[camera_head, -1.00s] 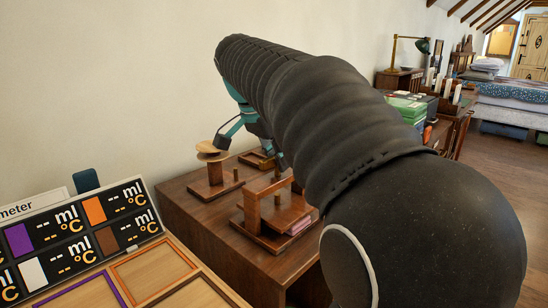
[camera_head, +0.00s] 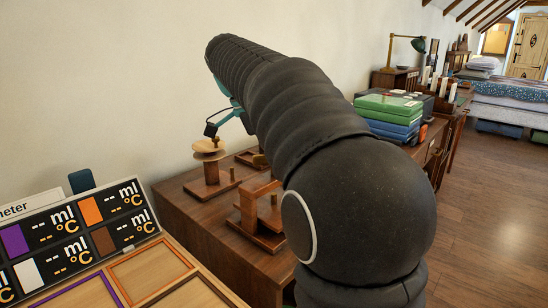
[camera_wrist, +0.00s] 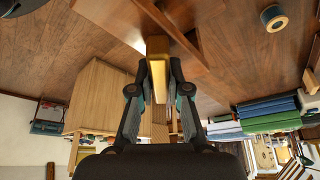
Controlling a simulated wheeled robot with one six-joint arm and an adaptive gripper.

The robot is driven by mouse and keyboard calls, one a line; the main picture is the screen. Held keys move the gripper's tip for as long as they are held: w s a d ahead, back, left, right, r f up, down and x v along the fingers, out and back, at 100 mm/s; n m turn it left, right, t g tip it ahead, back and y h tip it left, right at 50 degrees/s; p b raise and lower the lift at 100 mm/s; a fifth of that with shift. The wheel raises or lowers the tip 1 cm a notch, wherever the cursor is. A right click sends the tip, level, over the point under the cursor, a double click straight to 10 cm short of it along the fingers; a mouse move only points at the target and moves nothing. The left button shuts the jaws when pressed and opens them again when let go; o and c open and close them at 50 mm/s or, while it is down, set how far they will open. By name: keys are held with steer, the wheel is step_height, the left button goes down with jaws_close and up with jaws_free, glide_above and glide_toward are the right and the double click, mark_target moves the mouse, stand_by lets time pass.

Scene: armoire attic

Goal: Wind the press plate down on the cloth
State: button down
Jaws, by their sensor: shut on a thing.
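The wooden press (camera_head: 250,203) stands on the dark wooden chest, an upright frame on a flat base (camera_head: 262,241). The right part of the press is behind my arm in the head view. No cloth is visible now, and I cannot make out the press plate. My gripper (camera_wrist: 158,78) is shut on a golden-brown bar (camera_wrist: 157,68), which shows between its fingers in the wrist view. I cannot tell from these frames whether the bar belongs to the press.
A wooden stand with a round top (camera_head: 208,147) is left of the press. A display board (camera_head: 75,240) and framed trays (camera_head: 152,268) lie at the front left. Green and blue boxes (camera_head: 388,115) are stacked beyond my arm. A small round black-rimmed object (camera_wrist: 274,18) shows in the wrist view.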

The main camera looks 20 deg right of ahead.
mark_target(260, 155)
steer(key=shift+f, duration=0.1)
steer(key=c, duration=1.1)
jaws_free()
steer(key=shift+a, duration=0.1)
steer(key=shift+v, duration=3.8)
